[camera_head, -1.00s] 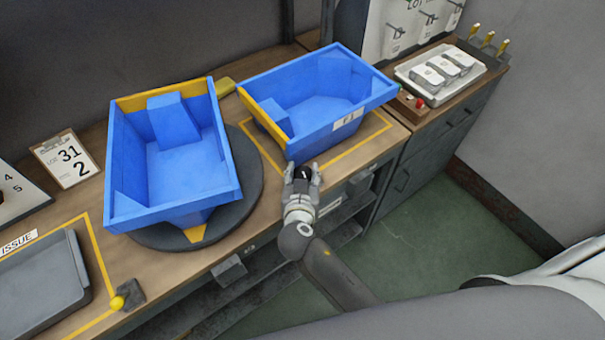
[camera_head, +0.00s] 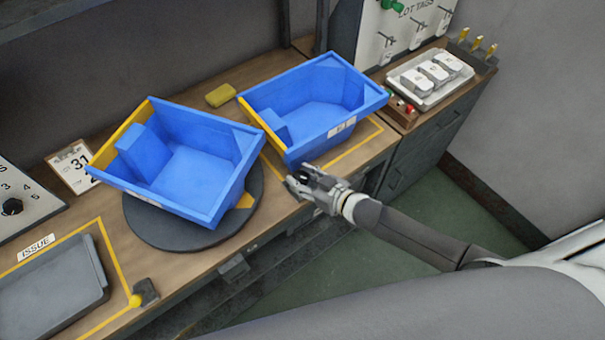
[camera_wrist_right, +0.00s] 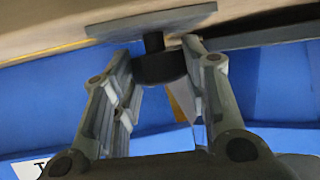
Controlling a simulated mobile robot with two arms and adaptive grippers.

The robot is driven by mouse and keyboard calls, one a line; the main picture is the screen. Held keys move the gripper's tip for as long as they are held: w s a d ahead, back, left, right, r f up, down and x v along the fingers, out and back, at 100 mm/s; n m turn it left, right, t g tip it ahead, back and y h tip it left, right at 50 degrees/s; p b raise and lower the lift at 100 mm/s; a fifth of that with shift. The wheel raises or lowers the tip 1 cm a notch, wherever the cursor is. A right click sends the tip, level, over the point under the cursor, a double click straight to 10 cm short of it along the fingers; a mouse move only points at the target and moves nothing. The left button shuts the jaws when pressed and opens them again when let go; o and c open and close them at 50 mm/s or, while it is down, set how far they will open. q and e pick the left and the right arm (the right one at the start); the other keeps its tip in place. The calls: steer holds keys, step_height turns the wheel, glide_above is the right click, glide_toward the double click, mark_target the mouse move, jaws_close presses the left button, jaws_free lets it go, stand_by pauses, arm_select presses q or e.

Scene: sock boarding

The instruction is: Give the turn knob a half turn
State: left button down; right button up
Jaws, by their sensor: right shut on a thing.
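The turn knob is a black round knob (camera_wrist_right: 160,66) on a short shaft against a grey plate, seen in the right wrist view. My right gripper (camera_wrist_right: 158,72) has its two fingers on either side of the knob and is shut on it. In the head view the right gripper (camera_head: 300,182) is at the bench's front edge, between the turntable and the right blue bin; the knob is mostly hidden there by the fingers. The dark round turntable (camera_head: 150,228) carries a tilted blue bin (camera_head: 190,170) with a yellow edge. My left gripper is out of view.
A second blue bin (camera_head: 315,100) stands close behind the right gripper. A grey tray (camera_head: 50,290) and a yellow ball-topped lever (camera_head: 136,300) are at the front left. A panel with a black dial (camera_head: 12,206) stands at the left. A yellow block (camera_head: 220,95) lies at the back.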

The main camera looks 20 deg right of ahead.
steer(key=n+y, duration=0.1)
steer(key=n+g+y, duration=0.1)
steer(key=n+g, duration=0.1)
steer(key=shift+w+d+y, duration=0.3)
steer(key=shift+d+y, duration=0.05)
steer(key=shift+y, duration=0.05)
steer(key=shift+n+g+y+b, duration=0.5)
steer(key=shift+n+g+y, duration=0.3)
steer(key=shift+n+g, duration=0.35)
steer(key=shift+a+n+y, duration=0.1)
steer(key=shift+n+y, duration=0.15)
steer(key=shift+y, duration=0.05)
steer(key=o, duration=1.1)
steer(key=shift+c, duration=0.2)
steer(key=v, duration=0.8)
